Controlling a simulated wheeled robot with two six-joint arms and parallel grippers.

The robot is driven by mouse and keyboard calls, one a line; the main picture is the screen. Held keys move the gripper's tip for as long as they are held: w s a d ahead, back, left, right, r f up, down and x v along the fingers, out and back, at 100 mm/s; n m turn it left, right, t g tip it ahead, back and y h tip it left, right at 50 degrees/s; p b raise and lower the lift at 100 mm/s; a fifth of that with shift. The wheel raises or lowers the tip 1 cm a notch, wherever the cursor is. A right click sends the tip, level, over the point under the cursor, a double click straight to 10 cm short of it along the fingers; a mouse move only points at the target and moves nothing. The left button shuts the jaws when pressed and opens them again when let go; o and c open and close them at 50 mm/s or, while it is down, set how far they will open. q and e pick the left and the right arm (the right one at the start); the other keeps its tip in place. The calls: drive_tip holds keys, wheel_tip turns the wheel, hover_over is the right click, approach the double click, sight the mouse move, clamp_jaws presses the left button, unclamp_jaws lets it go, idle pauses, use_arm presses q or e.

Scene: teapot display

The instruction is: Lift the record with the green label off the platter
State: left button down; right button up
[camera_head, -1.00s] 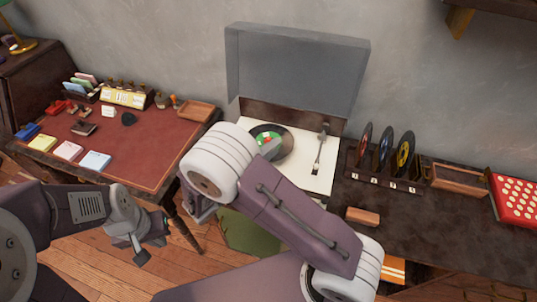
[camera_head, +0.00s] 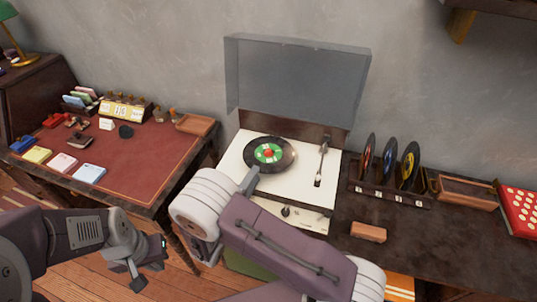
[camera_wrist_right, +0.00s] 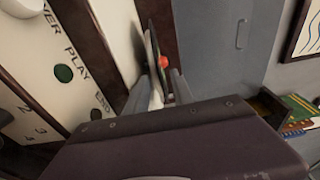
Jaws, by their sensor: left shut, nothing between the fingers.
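The record with the green label (camera_head: 270,154) is a black disc with a red knob (camera_head: 268,153) at its centre. It lies on the platter of the cream record player (camera_head: 240,165); the platter is hidden under it. My right gripper (camera_head: 250,179) is at the record's near rim, its fingertips partly hidden by the wrist. In the right wrist view the fingers (camera_wrist_right: 160,92) are apart, with the record (camera_wrist_right: 151,50) nearly edge-on in front of the gap; contact cannot be told. My left gripper (camera_head: 139,276) is shut and empty at lower left, away from the player.
The player's grey lid (camera_head: 297,80) stands open behind. The tonearm (camera_head: 320,165) is at the platter's right. A rack (camera_head: 385,188) holds several records. A wooden block (camera_head: 368,232) lies in front. A desk (camera_head: 130,165) with cards stands left.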

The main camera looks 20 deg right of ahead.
drive_tip(key=shift+x, duration=0.8)
drive_tip(key=shift+s+a, duration=0.1)
drive_tip(key=shift+s, duration=0.05)
drive_tip(key=shift+c, duration=0.3)
clamp_jaws()
idle(0.4)
